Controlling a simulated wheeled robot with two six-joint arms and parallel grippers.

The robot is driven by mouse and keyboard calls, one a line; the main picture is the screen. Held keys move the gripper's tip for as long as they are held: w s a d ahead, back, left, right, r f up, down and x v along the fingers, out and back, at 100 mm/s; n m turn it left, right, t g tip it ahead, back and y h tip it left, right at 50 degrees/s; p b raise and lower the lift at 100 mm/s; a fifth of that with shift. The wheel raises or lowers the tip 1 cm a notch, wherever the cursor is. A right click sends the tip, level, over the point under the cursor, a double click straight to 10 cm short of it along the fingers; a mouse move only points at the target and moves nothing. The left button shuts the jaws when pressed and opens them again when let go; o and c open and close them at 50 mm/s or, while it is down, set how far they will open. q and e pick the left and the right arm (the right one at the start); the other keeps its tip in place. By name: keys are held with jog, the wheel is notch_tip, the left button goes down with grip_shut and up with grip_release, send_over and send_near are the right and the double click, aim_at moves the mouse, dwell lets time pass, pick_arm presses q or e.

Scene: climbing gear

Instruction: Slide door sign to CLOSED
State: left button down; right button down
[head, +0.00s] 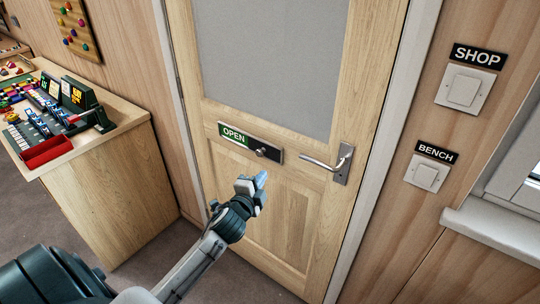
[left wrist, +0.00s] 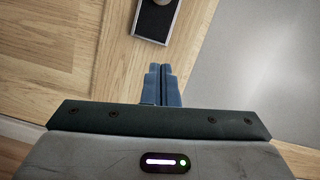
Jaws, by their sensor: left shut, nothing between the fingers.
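The door sign (head: 236,137) is a dark plate on the wooden door below the grey pane. It shows a green OPEN field at its left and has a round metal knob (head: 261,152) towards its right end. My left gripper (head: 261,179) is shut and empty, a little below the knob and apart from it in the head view. In the left wrist view the shut blue fingers (left wrist: 161,84) point at the door, with part of the sign plate (left wrist: 155,28) above them. The knob is cut off at that view's top edge. My right gripper is in neither view.
A lever handle (head: 332,162) sits right of the sign. Switches labelled SHOP (head: 463,90) and BENCH (head: 427,174) are on the right wall. A wooden counter (head: 120,170) with climbing gear stands at the left. The floor before the door looks clear.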

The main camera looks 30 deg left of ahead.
pick_arm(q)
jog(key=p, duration=0.3)
send_near(270, 150)
jog(key=w+d, duration=0.2)
jog(key=w, duration=0.2)
jog(key=shift+w+d+r, duration=0.35)
jog(key=shift+w+d, duration=0.05)
jog(key=a, duration=0.1)
jog(key=a+f, duration=0.1)
jog(key=a, duration=0.1)
jog(key=shift+w+p, duration=0.15)
jog(key=shift+p, duration=0.25)
jog(key=shift+a+f, duration=0.1)
jog(key=shift+a, duration=0.35)
